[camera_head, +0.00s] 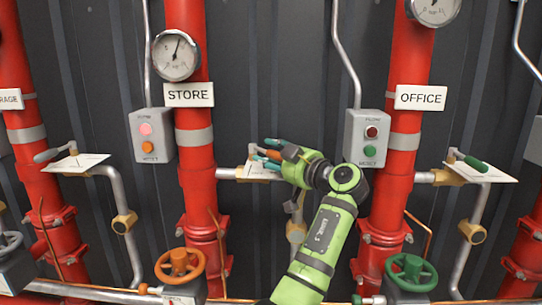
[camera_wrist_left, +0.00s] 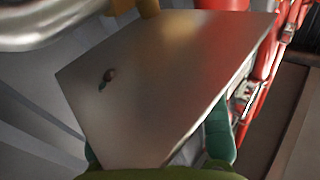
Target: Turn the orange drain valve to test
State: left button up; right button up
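My left gripper (camera_head: 268,152) reaches in from the right at the drain valve branch beside the STORE pipe. Its teal fingers are spread apart, with a pale plate (camera_head: 257,170) just below and beside them. In the left wrist view a grey metal plate (camera_wrist_left: 165,75) fills the middle, and the teal fingers (camera_wrist_left: 160,148) show at either side of its near end. A brass valve body (camera_head: 240,173) sits on the branch. I cannot tell whether the fingers touch the handle. My right gripper is out of view.
An orange handwheel (camera_head: 180,265) is low on the STORE pipe (camera_head: 199,215). A green handwheel (camera_head: 411,272) is low on the OFFICE pipe (camera_head: 392,205). Similar levers stand at left (camera_head: 55,153) and right (camera_head: 472,162). Grey button boxes (camera_head: 152,136) (camera_head: 366,138) hang beside the pipes.

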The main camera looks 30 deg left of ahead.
pick_arm(q)
jog(key=shift+d+r, duration=0.1)
jog(key=v, duration=1.2)
